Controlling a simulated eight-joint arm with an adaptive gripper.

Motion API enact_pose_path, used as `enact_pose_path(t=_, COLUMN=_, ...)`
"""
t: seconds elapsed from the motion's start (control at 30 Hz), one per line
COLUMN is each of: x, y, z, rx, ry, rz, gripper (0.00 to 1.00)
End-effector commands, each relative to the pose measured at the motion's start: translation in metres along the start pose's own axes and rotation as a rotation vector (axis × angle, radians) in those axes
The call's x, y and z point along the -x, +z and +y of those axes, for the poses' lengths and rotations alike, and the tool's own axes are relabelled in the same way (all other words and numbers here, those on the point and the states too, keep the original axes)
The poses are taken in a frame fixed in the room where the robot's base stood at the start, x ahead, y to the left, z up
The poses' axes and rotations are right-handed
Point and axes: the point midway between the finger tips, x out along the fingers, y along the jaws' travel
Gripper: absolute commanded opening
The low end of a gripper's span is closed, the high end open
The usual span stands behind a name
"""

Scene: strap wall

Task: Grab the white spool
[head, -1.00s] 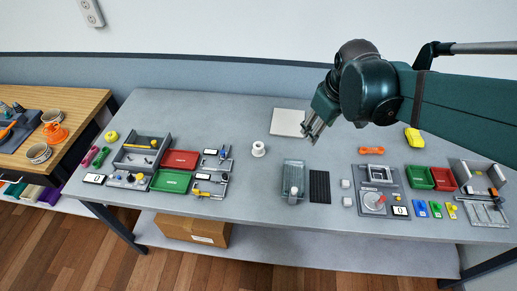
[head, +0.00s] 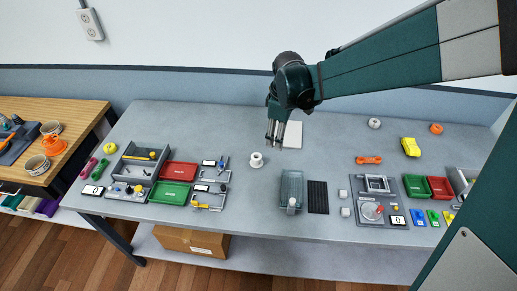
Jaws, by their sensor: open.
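The white spool (head: 257,160) stands on the grey table, left of centre in the head view, with clear table around it. My gripper (head: 275,145) is open and empty. It points down, just right of and a little behind the spool in the picture, apart from it. Its exact height above the table cannot be told.
A white square plate (head: 293,135) lies just right of my gripper. Red (head: 178,171) and green (head: 169,192) trays and small fixtures are to the left. A grey clear-topped box (head: 291,190) and a black ribbed mat (head: 318,197) lie right and in front.

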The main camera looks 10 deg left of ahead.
Motion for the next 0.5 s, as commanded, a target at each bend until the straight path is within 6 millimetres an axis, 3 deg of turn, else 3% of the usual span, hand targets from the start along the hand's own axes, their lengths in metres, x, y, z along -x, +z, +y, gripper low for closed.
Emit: enact_pose_path(t=0.5, x=-0.081, y=-0.068, z=0.004, rx=0.278, ry=-0.094, rz=-0.044, gripper=0.46)
